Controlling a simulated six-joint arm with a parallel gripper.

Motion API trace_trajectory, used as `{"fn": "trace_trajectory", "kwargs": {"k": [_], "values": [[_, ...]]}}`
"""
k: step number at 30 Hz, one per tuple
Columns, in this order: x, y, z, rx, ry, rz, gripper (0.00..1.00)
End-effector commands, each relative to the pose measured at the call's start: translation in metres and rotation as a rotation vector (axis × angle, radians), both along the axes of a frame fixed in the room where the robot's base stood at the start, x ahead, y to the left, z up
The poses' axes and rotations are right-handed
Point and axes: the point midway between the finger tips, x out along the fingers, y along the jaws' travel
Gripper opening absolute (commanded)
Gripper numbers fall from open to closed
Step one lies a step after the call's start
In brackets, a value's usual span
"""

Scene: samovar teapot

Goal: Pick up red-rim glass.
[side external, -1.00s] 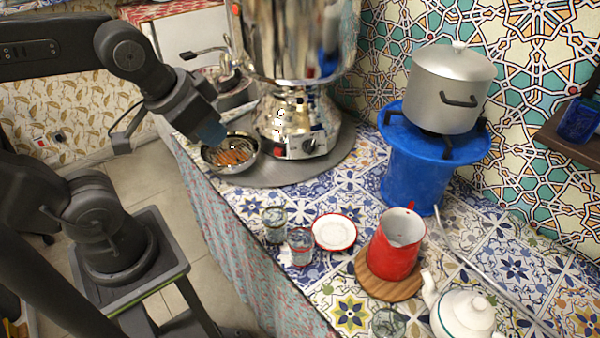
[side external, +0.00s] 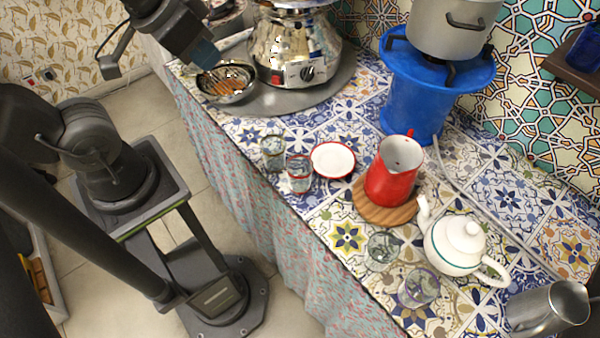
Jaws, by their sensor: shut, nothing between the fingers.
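The red-rim glass (side external: 299,174) stands upright on the tiled counter in the side external view. It is clear, with a red band at its rim. It is just left of a white saucer with a red rim (side external: 332,160) and in front of another clear glass (side external: 273,153). My gripper (side external: 206,56) is up and to the left of the glasses, well apart from them, close to the metal bowl. It is shut and empty; its fingertips are small and hard to make out here.
The metal bowl (side external: 228,84) with brown contents sits by the samovar (side external: 293,52). A red pot (side external: 393,172) on a wooden board (side external: 384,212), a white teapot (side external: 464,244) and two more glasses (side external: 383,251) (side external: 420,288) stand to the right. The counter's front edge is close to the red-rim glass.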

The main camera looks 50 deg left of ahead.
Motion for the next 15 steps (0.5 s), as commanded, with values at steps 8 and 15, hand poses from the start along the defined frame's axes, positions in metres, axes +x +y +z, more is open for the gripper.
{"fn": "trace_trajectory", "kwargs": {"k": [8,15], "values": [[0.0,0.0,0.0,0.0,0.0,0.0,0.0],[0.0,0.0,0.0,0.0,0.0,0.0,0.01]]}}
